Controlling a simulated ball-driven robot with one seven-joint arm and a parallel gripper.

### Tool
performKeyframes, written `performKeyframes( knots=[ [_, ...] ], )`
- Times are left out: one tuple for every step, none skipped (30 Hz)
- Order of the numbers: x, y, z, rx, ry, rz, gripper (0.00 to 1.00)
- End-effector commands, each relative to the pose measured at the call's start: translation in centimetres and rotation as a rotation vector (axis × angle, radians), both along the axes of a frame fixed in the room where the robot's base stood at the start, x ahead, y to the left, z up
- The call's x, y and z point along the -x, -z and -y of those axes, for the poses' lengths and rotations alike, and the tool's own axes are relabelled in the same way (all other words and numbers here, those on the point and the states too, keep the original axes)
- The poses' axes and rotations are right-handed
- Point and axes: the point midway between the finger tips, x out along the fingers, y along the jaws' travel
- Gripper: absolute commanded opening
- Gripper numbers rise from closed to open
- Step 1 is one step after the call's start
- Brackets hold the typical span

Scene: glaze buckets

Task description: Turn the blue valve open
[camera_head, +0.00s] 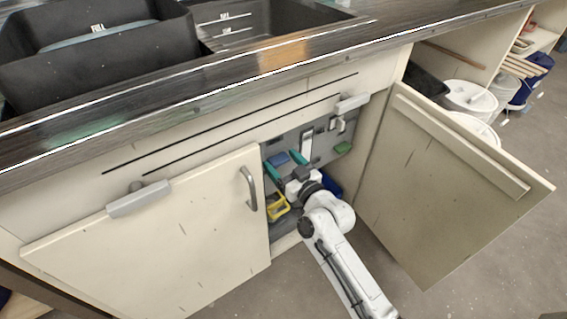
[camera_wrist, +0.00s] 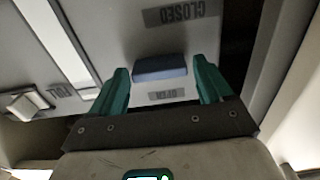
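The blue valve handle (camera_wrist: 160,68) shows in the wrist view as a short blue-grey block on a pale panel. A "CLOSED" label (camera_wrist: 181,13) is above it and an "OPEN" label (camera_wrist: 166,95) below it, both upside down. My gripper (camera_wrist: 161,75) has its two teal fingers apart, one on each side of the handle, with gaps visible. In the head view the handle (camera_head: 280,159) shows small inside the open cabinet, between the fingertips of my gripper (camera_head: 283,163). How deep the fingers reach around the handle is hard to tell.
The left cabinet door (camera_head: 160,235) is closed and the right door (camera_head: 440,185) stands open. A yellow object (camera_head: 277,208) and a blue container (camera_head: 331,185) are inside near my wrist. The counter (camera_head: 230,75) overhangs above. White-lidded buckets (camera_head: 470,95) stand at the right.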

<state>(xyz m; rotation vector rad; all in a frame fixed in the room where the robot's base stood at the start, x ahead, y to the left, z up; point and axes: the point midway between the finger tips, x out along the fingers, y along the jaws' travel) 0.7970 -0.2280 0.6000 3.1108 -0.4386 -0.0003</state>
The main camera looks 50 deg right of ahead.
Motion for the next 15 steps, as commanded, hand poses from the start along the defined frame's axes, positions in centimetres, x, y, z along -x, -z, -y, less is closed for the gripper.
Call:
performKeyframes(
  knots=[
    [0.01,0.0,0.0,0.0,0.0,0.0,0.74],
    [0.01,0.0,0.0,0.0,0.0,0.0,0.71],
    [0.02,0.0,-0.01,0.0,0.0,0.0,0.67],
    [0.02,-0.01,-0.01,0.0,0.0,0.0,0.64],
    [0.02,0.0,-0.01,0.0,0.0,0.0,0.61],
    [0.02,0.0,-0.01,0.0,0.0,0.0,0.58],
    [0.02,0.0,-0.01,0.0,0.0,0.0,0.55],
    [0.02,0.0,-0.01,0.0,0.0,0.0,0.52],
    [0.02,0.0,-0.01,0.0,0.0,0.0,0.48],
    [0.02,0.0,-0.01,0.0,0.0,0.0,0.45],
    [0.02,-0.01,-0.01,0.0,0.0,0.0,0.42],
    [0.03,0.0,-0.01,0.0,0.0,0.0,0.38],
    [0.03,0.0,-0.01,0.0,0.0,0.0,0.36],
    [0.03,0.0,-0.01,0.0,0.0,0.0,0.33],
    [0.03,0.0,-0.01,0.0,0.0,0.0,0.31]
  ],
)
